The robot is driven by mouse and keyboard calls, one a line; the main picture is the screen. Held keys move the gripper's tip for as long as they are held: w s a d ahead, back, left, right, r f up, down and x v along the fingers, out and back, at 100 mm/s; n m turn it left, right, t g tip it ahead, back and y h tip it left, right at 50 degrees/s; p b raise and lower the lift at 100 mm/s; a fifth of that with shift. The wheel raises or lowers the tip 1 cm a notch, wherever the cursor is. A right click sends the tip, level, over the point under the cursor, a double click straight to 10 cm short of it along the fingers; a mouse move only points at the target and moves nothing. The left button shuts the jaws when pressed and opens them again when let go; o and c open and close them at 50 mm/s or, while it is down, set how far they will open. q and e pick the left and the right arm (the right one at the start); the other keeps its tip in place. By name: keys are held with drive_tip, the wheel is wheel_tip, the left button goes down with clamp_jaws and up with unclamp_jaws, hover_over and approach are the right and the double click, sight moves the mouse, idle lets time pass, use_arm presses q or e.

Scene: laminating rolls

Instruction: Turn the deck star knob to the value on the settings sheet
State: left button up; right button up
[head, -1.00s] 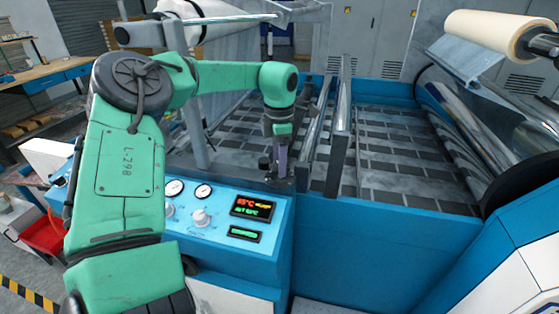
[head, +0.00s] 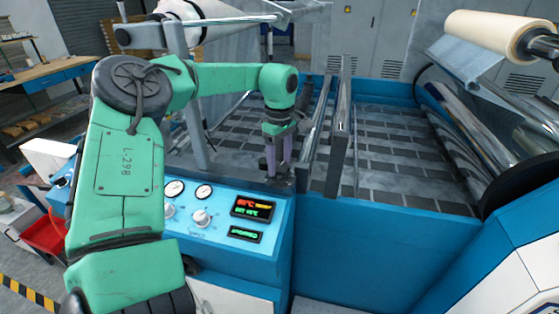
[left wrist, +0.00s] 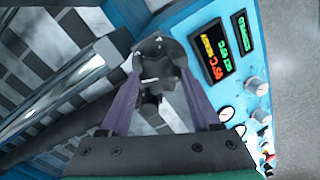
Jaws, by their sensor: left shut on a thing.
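The black star knob (left wrist: 158,68) shows in the left wrist view between the two purple fingers of my left gripper (left wrist: 160,82). The fingers are shut on it from both sides. In the head view my left gripper (head: 278,160) points down over the back right corner of the blue control panel (head: 232,248), where the knob's dark base (head: 280,184) stands. The fingers hide much of the knob there. I cannot read any scale or value at the knob. The settings sheet is not clearly in view. My right gripper is not in view.
The panel carries a red-and-green temperature display (head: 252,207), a smaller green display (head: 245,234), gauges (head: 204,191) and a white dial (head: 201,218). Metal rollers and an upright grey bar (head: 338,150) stand close right of the gripper. The dark-tiled deck (head: 410,160) lies beyond.

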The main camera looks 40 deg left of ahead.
use_arm(q)
drive_tip(key=m, duration=0.4)
drive_tip(key=shift+r+m, duration=0.1)
drive_tip(key=shift+m, duration=1.9)
drive_tip(key=o, duration=1.4)
drive_tip(key=shift+c, duration=0.2)
